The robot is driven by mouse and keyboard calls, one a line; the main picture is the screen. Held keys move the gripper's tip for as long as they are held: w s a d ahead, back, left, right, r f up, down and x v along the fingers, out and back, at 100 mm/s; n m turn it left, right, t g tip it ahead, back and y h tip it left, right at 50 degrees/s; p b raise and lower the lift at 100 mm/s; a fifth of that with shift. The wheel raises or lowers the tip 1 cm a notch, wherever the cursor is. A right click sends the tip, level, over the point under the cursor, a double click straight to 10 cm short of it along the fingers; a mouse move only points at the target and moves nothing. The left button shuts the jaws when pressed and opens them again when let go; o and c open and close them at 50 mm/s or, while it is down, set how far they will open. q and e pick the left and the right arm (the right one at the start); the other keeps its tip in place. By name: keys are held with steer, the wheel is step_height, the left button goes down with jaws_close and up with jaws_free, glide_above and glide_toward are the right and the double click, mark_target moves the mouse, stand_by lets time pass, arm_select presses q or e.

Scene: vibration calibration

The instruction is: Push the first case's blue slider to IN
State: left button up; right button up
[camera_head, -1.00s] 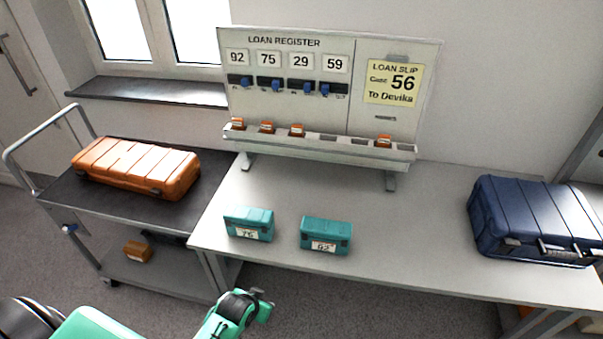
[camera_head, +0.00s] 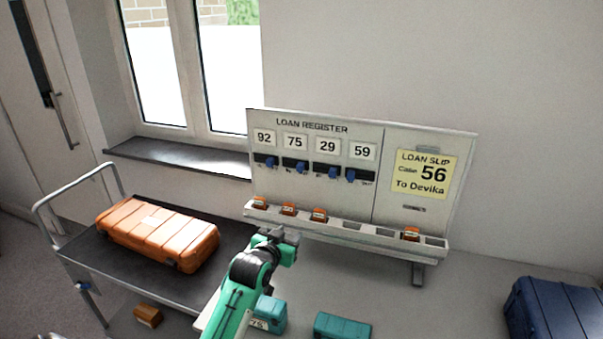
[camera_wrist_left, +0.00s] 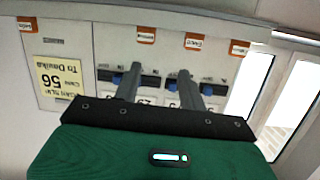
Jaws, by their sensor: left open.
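The loan register board (camera_head: 420,140) stands at the back of the table. Under the numbers 92, 75, 29 and 59 are dark tracks with blue sliders. The blue slider under 92 (camera_head: 270,163) sits toward the right of its track, as do those under 75 (camera_head: 301,168) and 29 (camera_head: 332,173); the one under 59 (camera_head: 350,175) sits toward the left. The track lettering is too small to read. My left gripper (camera_head: 290,238) is in front of the board's lower left, below the sliders. In the left wrist view it (camera_wrist_left: 157,80) is open and empty, with the board upside down.
Orange tags (camera_head: 289,209) stand in the board's tray. A teal case (camera_head: 271,312) is partly behind my left arm, with another teal case (camera_head: 342,327) beside it. An orange case (camera_head: 157,234) lies on the trolley; a blue case (camera_head: 545,312) is at right.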

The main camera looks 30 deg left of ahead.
mark_target(299, 169)
arm_select(q)
steer(key=w+a+r+n+t+y, duration=0.1)
steer(key=w+a+r, duration=0.2)
steer(key=r, duration=0.2)
steer(key=w+a+r+t+y, duration=0.1)
steer(key=w+a+r+t, duration=0.1)
steer(key=r, duration=0.2)
steer(key=p+x, duration=0.1)
steer(key=x, duration=0.3)
steer(key=p+x, duration=0.2)
steer(key=x, duration=0.3)
steer(key=p+x, duration=0.1)
steer(key=x, duration=0.3)
steer(key=shift+w+f+p, duration=0.25)
steer(key=shift+f+p, duration=0.05)
steer(key=shift+f, duration=0.05)
arm_select(e)
steer(key=r, duration=0.2)
steer(key=w+r, duration=0.1)
steer(key=r, duration=0.1)
steer(key=shift+a+r, duration=0.1)
steer(key=shift+r, duration=0.25)
arm_select(q)
steer(key=shift+a, duration=0.1)
jaws_close()
